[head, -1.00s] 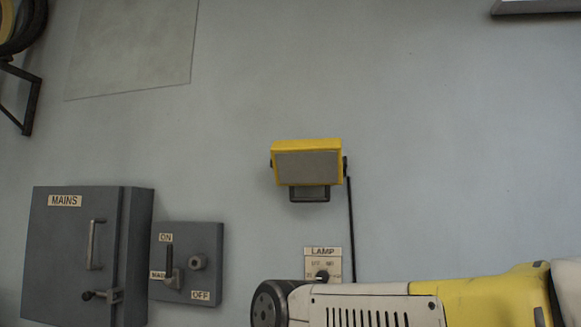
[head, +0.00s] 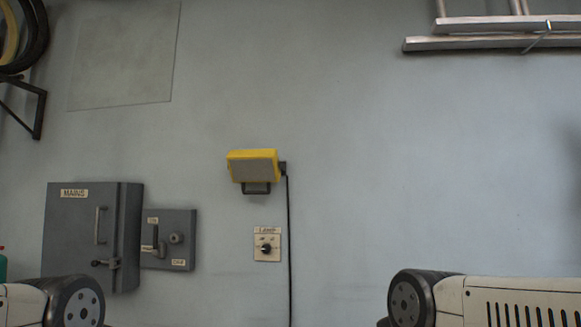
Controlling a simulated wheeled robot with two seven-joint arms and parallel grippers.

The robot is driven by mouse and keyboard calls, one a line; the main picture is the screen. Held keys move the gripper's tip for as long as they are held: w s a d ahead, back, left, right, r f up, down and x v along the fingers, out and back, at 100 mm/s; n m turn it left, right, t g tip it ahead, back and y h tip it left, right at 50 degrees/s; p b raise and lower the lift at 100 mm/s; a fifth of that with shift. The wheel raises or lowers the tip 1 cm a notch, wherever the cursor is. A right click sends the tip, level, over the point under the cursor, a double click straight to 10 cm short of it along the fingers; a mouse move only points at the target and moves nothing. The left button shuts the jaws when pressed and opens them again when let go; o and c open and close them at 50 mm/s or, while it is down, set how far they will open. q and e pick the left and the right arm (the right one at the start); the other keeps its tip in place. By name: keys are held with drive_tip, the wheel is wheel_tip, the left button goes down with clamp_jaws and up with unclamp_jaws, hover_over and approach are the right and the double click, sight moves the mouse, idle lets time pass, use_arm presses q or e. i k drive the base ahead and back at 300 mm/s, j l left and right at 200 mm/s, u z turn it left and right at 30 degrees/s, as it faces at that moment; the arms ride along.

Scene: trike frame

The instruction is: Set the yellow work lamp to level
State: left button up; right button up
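The yellow work lamp (head: 252,167) is mounted on the wall, its grey face turned outward and somewhat downward, with a dark handle below it. A black cable runs down from its right side. Below the lamp is a small cream plate labelled LAMP (head: 267,244) with a black knob in its middle; its setting marks are too small to read. My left arm shows at the bottom left and my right arm at the bottom right, both well away from the lamp. Neither gripper shows in the head view.
A grey MAINS cabinet (head: 85,237) and a grey ON/OFF switch box (head: 168,240) hang left of the lamp plate. A ladder (head: 490,33) hangs at the top right. Tyres on a bracket (head: 25,45) hang at the top left. The wall right of the cable is clear.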

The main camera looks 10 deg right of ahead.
sight(245, 166)
drive_tip(key=k+l+u, duration=0.1)
drive_tip(key=l+u, duration=0.4)
drive_tip(key=l, duration=0.8)
drive_tip(key=z, duration=0.3)
drive_tip(key=i+j+z, duration=0.1)
drive_tip(key=z, duration=0.35)
drive_tip(key=j+z, duration=0.45)
drive_tip(key=i+j+z, duration=0.1)
drive_tip(key=z, duration=0.35)
drive_tip(key=j+z, duration=0.1)
drive_tip(key=j, duration=0.35)
drive_tip(key=k+j+z, duration=0.1)
drive_tip(key=j, duration=0.4)
drive_tip(key=j+z, duration=0.1)
drive_tip(key=j, duration=0.35)
drive_tip(key=k+j+z, duration=0.1)
drive_tip(key=j, duration=0.35)
